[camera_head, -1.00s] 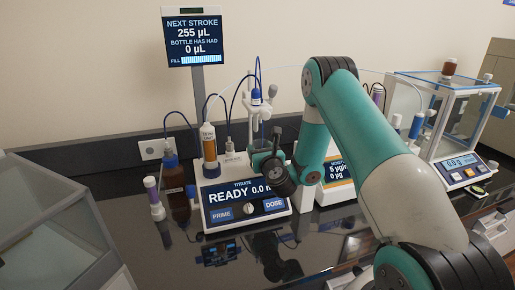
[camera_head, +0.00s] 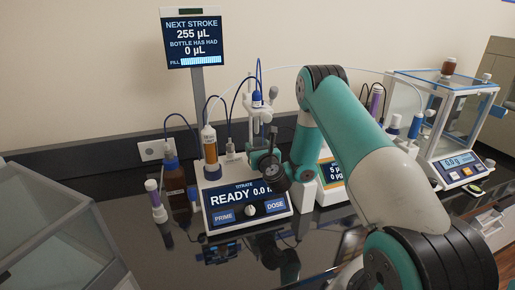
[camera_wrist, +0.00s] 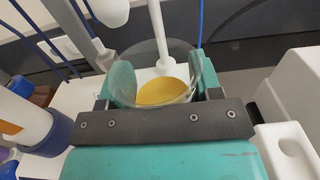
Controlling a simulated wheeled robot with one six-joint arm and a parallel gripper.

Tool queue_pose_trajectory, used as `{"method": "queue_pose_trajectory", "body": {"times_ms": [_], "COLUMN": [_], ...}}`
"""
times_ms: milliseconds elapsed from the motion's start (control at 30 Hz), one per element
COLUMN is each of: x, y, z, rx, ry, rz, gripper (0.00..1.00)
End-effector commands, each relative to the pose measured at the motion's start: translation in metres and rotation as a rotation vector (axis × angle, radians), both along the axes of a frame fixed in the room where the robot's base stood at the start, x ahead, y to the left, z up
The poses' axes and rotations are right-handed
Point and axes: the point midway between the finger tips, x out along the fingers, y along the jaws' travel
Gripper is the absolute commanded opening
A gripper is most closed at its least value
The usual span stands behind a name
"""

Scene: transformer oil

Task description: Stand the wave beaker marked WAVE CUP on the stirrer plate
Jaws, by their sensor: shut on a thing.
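My gripper (camera_wrist: 165,80) is shut on a clear glass beaker (camera_wrist: 150,52), with a teal pad on each side of it. The beaker looks upright and has yellow liquid at its bottom. No WAVE CUP marking is readable. A white rod (camera_wrist: 158,40) reaches down at the beaker's far side; I cannot tell whether its tip is inside. In the head view my gripper (camera_head: 260,156) is behind the titrator's display, by the electrode stand (camera_head: 258,112). The beaker is hard to make out there. The stirrer plate cannot be made out in either view.
The titrator (camera_head: 247,208) reads READY. An amber syringe (camera_head: 210,150) stands close to my gripper. A second instrument (camera_head: 333,185) and a glass-cased balance (camera_head: 455,150) are at the right.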

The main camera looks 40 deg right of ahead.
Motion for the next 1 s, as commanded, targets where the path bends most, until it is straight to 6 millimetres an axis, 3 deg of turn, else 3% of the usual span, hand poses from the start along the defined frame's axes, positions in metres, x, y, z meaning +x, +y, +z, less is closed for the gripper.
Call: {"method": "queue_pose_trajectory", "body": {"times_ms": [633,667,767,967,1000], "x": [0.000,0.000,0.000,0.000,0.000], "y": [0.000,0.000,0.000,0.000,0.000], "z": [-0.012,-0.011,-0.011,-0.011,-0.011], "rx": [0.001,0.001,0.001,0.000,0.000], "ry": [-0.001,-0.001,-0.001,-0.001,0.000], "rz": [0.000,0.000,0.000,0.000,0.000], "gripper": [0.31,0.63,0.86,0.89,0.95]}}
